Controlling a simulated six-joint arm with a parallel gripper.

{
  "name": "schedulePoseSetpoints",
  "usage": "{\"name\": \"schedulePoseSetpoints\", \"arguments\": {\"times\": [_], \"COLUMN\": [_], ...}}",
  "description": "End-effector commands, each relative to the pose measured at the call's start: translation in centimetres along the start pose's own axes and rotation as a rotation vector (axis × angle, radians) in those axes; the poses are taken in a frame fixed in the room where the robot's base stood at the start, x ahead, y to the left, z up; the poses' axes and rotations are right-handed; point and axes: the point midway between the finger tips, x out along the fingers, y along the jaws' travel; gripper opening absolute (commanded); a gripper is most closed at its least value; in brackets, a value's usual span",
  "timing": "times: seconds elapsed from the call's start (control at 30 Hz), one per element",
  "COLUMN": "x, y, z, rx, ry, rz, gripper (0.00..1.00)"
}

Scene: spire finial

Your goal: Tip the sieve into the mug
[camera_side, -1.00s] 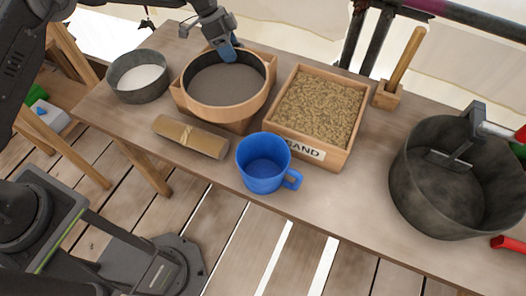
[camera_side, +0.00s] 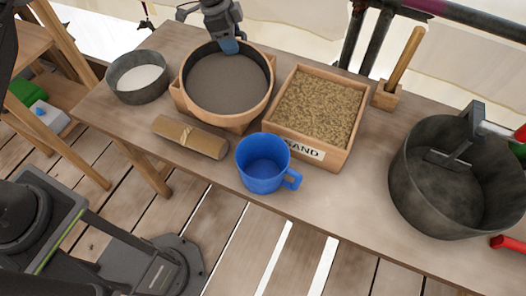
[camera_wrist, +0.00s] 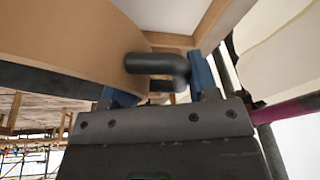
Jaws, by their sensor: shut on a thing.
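The sieve (camera_side: 187,98) is a round pan with a pale wooden rim and a flat grey-brown inside. It sits at or just above its wooden cradle (camera_side: 237,124), and looks about level; I cannot tell whether it touches. My gripper (camera_side: 229,46) is at its far edge, with blue fingertips shut on its handle. In the wrist view, the dark bent handle (camera_wrist: 165,66) is between the blue fingers, beside the curved wooden wall. The blue mug (camera_side: 262,178) stands upright nearer the front edge, right of the sieve, its handle to the right; it looks empty.
A sand box (camera_side: 346,150) is right of the sieve. A grey bowl of white powder (camera_side: 118,88) is to the left. A wooden-handled tool (camera_side: 404,58) and a large dark bucket (camera_side: 401,185) stand to the right.

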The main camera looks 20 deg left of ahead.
Motion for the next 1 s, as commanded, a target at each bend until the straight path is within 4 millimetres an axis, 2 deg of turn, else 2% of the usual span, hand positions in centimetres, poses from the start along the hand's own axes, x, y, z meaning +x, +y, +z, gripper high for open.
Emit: {"name": "schedulePoseSetpoints", "arguments": {"times": [0.17, 0.47, 1.0], "x": [-1.9, -3.0, -7.1], "y": [1.0, 3.3, 7.3], "z": [-1.2, -2.8, -6.4], "rx": [0.027, 0.067, 0.139], "ry": [-0.039, -0.111, -0.239], "rz": [-0.078, -0.202, -0.430], "gripper": [0.17, 0.17, 0.17]}}
